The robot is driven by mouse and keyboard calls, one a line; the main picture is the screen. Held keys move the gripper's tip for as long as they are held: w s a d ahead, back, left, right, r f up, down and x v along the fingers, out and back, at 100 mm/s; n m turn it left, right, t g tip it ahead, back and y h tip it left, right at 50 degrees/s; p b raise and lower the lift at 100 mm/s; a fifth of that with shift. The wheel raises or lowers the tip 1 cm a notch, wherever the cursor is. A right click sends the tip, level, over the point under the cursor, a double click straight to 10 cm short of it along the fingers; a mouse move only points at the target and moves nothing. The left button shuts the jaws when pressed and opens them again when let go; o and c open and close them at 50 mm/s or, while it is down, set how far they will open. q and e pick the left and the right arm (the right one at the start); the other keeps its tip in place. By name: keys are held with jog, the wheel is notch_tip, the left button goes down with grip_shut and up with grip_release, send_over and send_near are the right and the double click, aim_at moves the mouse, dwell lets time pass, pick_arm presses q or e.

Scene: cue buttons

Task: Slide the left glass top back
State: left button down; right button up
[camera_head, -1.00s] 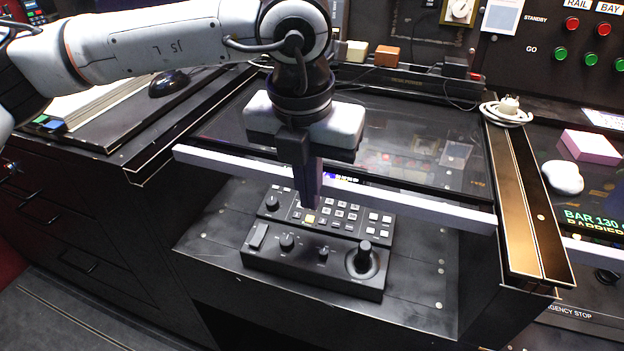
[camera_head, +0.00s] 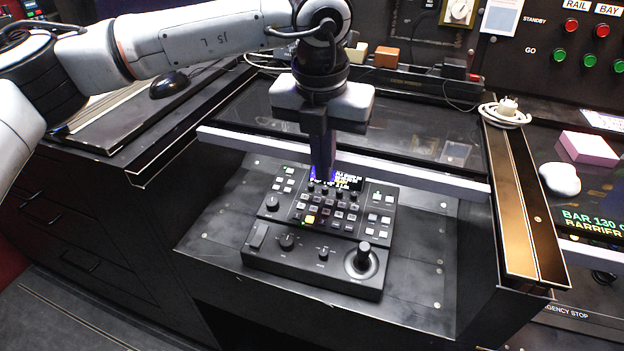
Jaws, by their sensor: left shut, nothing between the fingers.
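The left glass top (camera_head: 420,137) is a dark glass panel with a pale front bar (camera_head: 440,179). It lies over the rear part of the console, and the front of the bay is uncovered. My left gripper (camera_head: 322,180) is shut and empty, pointing down at the front bar. Its fingers hide a short stretch of the bar; I cannot tell whether they touch it. Below and in front is a black control panel (camera_head: 315,255) with keys, knobs, a joystick, one lit yellow button (camera_head: 310,219) and a small lit display (camera_head: 348,180). My right gripper is not in view.
A gold-and-black divider (camera_head: 522,200) runs along the right of the bay, with a coiled white cable (camera_head: 504,113) at its back. An orange block (camera_head: 386,57) sits on the rear ledge. A pink block (camera_head: 588,148) and a white rounded object (camera_head: 560,179) lie at the right.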

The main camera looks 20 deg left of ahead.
aim_at(339, 135)
pick_arm(q)
jog(key=shift+w+r, duration=0.1)
jog(key=shift+w, duration=0.1)
jog(key=shift+w+d+p, duration=0.15)
jog(key=shift+w+p, duration=1.75)
jog(key=shift+w, duration=2.55)
